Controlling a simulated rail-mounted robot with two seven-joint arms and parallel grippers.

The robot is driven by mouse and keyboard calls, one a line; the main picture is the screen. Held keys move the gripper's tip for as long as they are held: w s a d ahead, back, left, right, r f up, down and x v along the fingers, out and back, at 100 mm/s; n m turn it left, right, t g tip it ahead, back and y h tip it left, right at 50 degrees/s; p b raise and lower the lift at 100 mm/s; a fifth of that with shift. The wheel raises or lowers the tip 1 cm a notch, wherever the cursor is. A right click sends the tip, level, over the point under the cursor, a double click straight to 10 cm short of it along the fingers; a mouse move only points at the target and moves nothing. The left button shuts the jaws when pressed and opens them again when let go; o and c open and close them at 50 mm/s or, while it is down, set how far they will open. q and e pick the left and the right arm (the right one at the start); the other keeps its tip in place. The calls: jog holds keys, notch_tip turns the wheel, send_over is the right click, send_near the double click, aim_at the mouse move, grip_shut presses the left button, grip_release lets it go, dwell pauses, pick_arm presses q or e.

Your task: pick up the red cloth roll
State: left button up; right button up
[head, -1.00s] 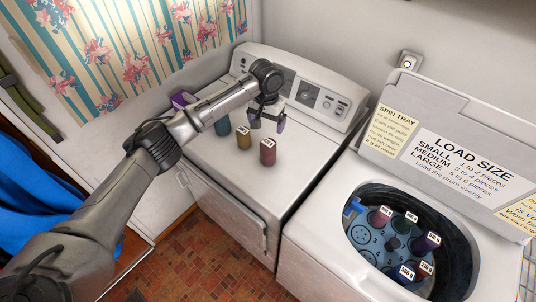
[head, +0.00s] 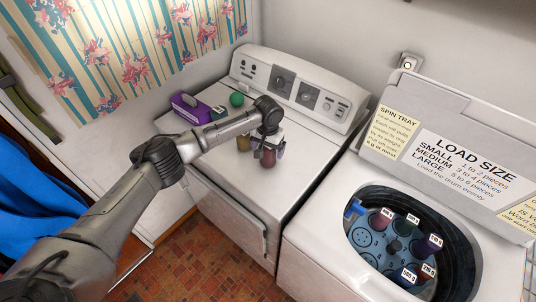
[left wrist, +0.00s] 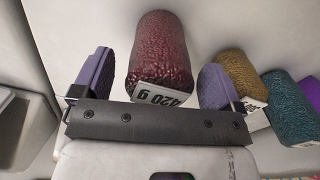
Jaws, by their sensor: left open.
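The red cloth roll (head: 267,160) stands upright on the white machine top at the left. My left gripper (head: 268,148) is over it, coming from behind and above. In the left wrist view, the dark red roll (left wrist: 163,45) with a "420 g" tag lies between the two purple fingers of the open gripper (left wrist: 154,78). I see a gap at the left finger; whether the right finger touches it I cannot tell. My right gripper is not in view.
A yellow roll (head: 243,145) stands close left of the red one; a teal roll (left wrist: 290,100) is beyond it. The open washer tub (head: 462,235) at the right holds several tagged rolls.

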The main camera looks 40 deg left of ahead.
pick_arm(q)
jog(key=shift+f, duration=0.3)
jog(key=c, duration=1.2)
jog(key=shift+r, duration=0.1)
jog(key=shift+c, duration=0.3)
jog(key=shift+r, duration=0.1)
